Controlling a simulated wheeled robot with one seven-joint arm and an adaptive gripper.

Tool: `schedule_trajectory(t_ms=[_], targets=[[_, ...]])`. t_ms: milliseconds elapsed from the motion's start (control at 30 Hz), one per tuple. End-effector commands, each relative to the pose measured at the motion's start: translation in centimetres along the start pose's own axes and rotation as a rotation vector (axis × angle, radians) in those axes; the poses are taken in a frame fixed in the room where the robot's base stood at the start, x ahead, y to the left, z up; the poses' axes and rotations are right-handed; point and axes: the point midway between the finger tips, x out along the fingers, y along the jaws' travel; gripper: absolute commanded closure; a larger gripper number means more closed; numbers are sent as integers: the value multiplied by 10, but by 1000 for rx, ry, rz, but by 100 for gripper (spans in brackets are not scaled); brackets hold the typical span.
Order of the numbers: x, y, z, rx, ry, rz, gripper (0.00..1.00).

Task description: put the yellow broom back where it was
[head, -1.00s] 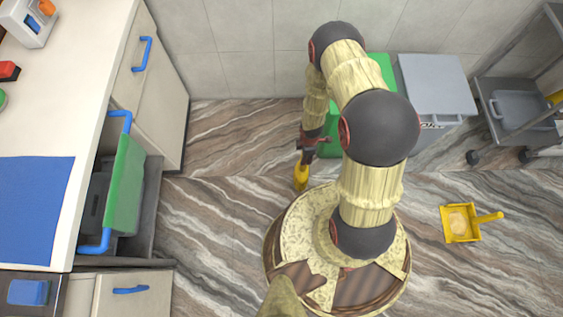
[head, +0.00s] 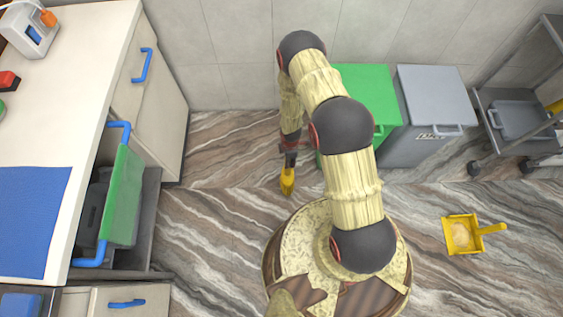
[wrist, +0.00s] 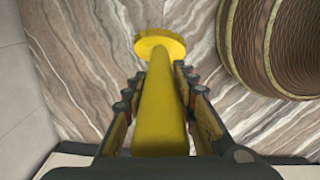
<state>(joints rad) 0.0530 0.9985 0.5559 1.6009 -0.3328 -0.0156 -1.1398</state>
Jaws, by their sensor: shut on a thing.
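The yellow broom (head: 287,181) hangs head-down from my gripper (head: 289,155), left of my round base in the head view. In the wrist view the broom's yellow handle (wrist: 163,110) runs between the two fingers of my gripper (wrist: 162,98), which is shut on it. The broom's round yellow end shows beyond the fingertips, over the marble floor. I cannot tell whether the broom touches the floor.
A yellow dustpan (head: 460,234) with pale stuff in it lies on the floor at the right. A green bin (head: 366,95) and a grey bin (head: 433,98) stand by the wall. A counter (head: 75,120) with an open drawer (head: 122,200) is at the left. The floor between is clear.

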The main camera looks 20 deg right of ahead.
Motion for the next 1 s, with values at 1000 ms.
schedule_trajectory(t_ms=[1000], targets=[[52,33,-26,0,0,-1,100]])
